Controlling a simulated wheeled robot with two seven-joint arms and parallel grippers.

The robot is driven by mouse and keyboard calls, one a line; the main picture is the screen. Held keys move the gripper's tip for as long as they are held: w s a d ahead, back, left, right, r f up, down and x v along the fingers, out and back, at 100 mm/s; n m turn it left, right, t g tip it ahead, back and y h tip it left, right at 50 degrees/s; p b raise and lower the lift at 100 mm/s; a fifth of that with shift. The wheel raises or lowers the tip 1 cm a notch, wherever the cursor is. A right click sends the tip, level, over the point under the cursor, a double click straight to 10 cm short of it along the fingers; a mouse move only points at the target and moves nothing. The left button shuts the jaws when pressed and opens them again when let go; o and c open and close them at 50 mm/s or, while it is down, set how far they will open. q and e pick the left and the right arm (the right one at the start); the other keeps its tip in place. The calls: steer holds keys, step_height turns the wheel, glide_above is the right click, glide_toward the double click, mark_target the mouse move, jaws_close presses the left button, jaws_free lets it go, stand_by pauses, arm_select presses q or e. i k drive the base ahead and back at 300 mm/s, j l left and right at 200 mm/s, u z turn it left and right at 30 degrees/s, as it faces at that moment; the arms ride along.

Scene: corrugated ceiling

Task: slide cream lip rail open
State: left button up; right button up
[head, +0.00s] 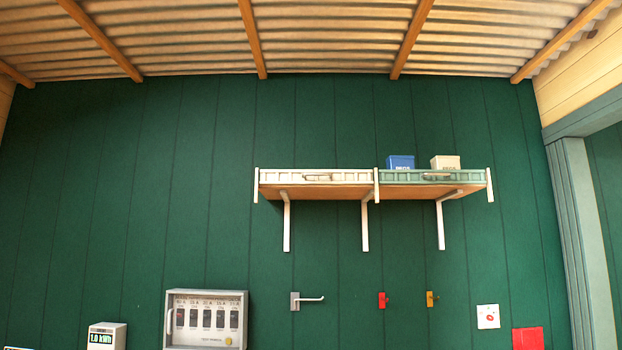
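The cream lip rail (340,177) runs along the front of the left half of a wall shelf (330,192) in the head view. It has a small handle (317,178) near its middle. A green lip rail (456,177) with its own handle (436,175) fronts the right half. White upright posts stand at both ends and between the halves. The shelf top behind the cream rail is hidden from this low angle. Neither of my grippers is in view.
A blue box (400,162) and a cream box (445,162) stand on the shelf behind the green rail. White brackets (287,225) hang below. Lower on the wall are a lever handle (308,299), red and yellow hooks, and a grey panel (205,294).

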mark_target(267, 176)
steer(key=i+l, duration=0.1)
steer(key=i, duration=2.15)
